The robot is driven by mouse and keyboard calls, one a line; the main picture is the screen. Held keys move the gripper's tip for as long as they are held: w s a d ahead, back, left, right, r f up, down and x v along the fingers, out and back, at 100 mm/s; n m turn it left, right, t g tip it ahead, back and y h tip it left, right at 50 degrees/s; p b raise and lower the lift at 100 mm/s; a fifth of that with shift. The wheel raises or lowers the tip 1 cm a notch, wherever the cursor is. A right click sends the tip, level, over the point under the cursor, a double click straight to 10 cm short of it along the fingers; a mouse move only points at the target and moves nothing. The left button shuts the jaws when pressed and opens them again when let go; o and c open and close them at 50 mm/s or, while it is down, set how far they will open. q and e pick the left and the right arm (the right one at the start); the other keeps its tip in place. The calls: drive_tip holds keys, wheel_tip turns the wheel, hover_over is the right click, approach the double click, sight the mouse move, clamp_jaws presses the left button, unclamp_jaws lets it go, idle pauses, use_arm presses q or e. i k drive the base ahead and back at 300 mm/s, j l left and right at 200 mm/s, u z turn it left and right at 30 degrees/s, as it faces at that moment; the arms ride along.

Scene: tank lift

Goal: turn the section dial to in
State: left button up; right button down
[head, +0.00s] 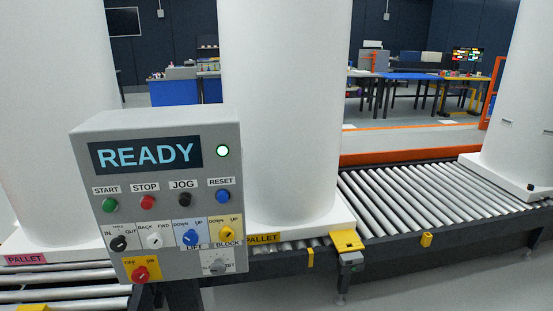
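The control panel (155,200) is a grey box at the left of the head view. Its screen (145,155) reads READY, with a lit green lamp (222,151) beside it. A black dial (118,244) sits at the panel's left, between the labels IN and OUT; the small print above it is too small to read. I cannot tell clearly which way its pointer faces. Neither of my grippers shows, and nothing touches the panel.
Beside the black dial are a white BACK/FWD dial (154,240), blue dial (190,237) and yellow dial (227,233). A red OFF/ON knob (140,274) is below. Large white tanks (280,110) stand behind on pallets. A roller conveyor (430,200) runs right.

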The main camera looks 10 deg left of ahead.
sight(119, 244)
drive_tip(key=u, duration=1.25)
